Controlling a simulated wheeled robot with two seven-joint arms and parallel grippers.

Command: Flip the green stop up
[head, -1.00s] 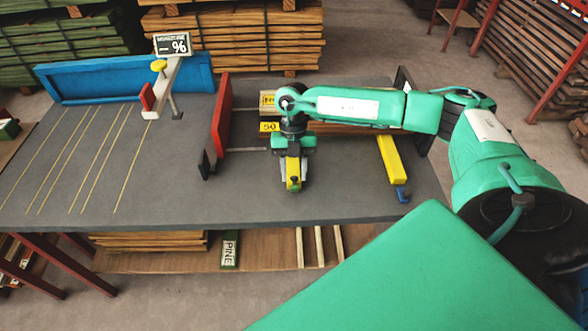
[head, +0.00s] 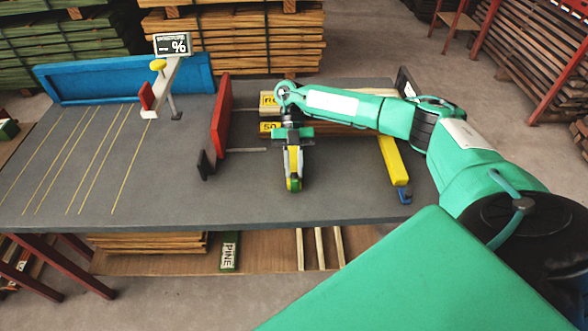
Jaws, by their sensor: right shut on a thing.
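The green stop (head: 293,184) is a yellow bar with a green tip near the middle of the grey table. My right gripper (head: 293,166) is shut on it, with grey fingers on either side of the yellow bar. The green tip sticks out from the fingers toward the table's front edge. The gripper hides much of the bar and its hinge end; I cannot tell exactly how far the bar is tilted. My left gripper is not in view.
A yellow bar with a blue tip (head: 393,163) lies to the right. A red plate (head: 221,115) stands to the left, and boards with number labels (head: 269,127) lie behind. A blue fence (head: 125,79) and a display (head: 172,44) are at the back left.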

